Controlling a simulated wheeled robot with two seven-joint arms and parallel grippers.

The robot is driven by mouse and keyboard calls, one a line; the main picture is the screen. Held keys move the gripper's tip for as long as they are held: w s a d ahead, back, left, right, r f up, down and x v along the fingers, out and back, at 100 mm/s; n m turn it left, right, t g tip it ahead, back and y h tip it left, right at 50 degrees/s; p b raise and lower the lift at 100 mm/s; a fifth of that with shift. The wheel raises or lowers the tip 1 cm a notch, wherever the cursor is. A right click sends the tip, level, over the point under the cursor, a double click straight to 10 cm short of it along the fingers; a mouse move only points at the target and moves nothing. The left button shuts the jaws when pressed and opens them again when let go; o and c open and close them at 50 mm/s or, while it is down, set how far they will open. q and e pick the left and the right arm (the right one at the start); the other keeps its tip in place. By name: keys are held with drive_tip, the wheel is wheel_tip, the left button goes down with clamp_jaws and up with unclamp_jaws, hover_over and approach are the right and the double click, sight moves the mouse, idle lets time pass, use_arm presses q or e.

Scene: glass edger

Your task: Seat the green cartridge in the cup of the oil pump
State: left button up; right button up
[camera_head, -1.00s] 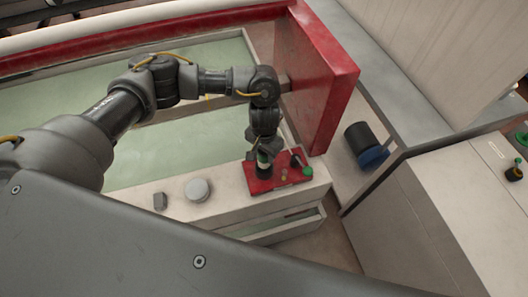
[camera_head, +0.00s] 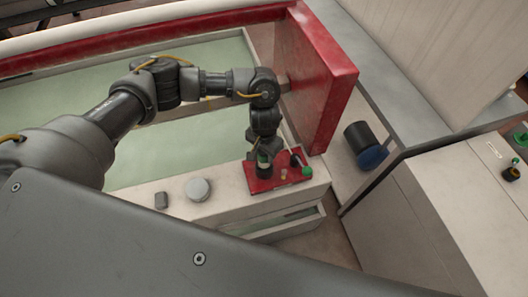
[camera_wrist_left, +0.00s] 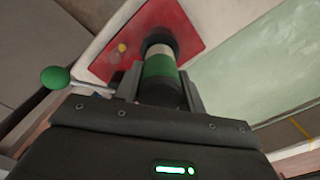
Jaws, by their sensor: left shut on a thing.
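The green cartridge (camera_wrist_left: 159,66), a cylinder with a green band and a pale band, is between the fingers of my left gripper (camera_wrist_left: 160,88). In the head view my left gripper (camera_head: 263,150) points down over the red plate of the oil pump (camera_head: 286,178). The cartridge is roughly upright, over a dark round part (camera_wrist_left: 160,38) that looks like the pump's cup. Whether its lower end is inside the cup or just above it, I cannot tell. The pump's lever with a green knob (camera_head: 307,171) stands beside the gripper. My right gripper is out of view.
A round grey knob (camera_head: 198,189) and a small grey block (camera_head: 161,200) sit on the pale ledge left of the pump. A red upright panel (camera_head: 318,80) stands close behind and right. A dark cylinder with a blue end (camera_head: 366,146) lies farther right.

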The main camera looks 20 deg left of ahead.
sight(264, 161)
use_arm(q)
drive_tip(key=shift+p, duration=0.5)
drive_tip(key=shift+f+b, duration=1.4)
drive_tip(key=shift+f, duration=1.35)
drive_tip(key=o, duration=1.2)
drive_tip(key=shift+o, duration=0.2)
wheel_tip(264, 161, up, 11)
drive_tip(key=shift+f+p, duration=0.1)
drive_tip(key=shift+p, duration=0.7)
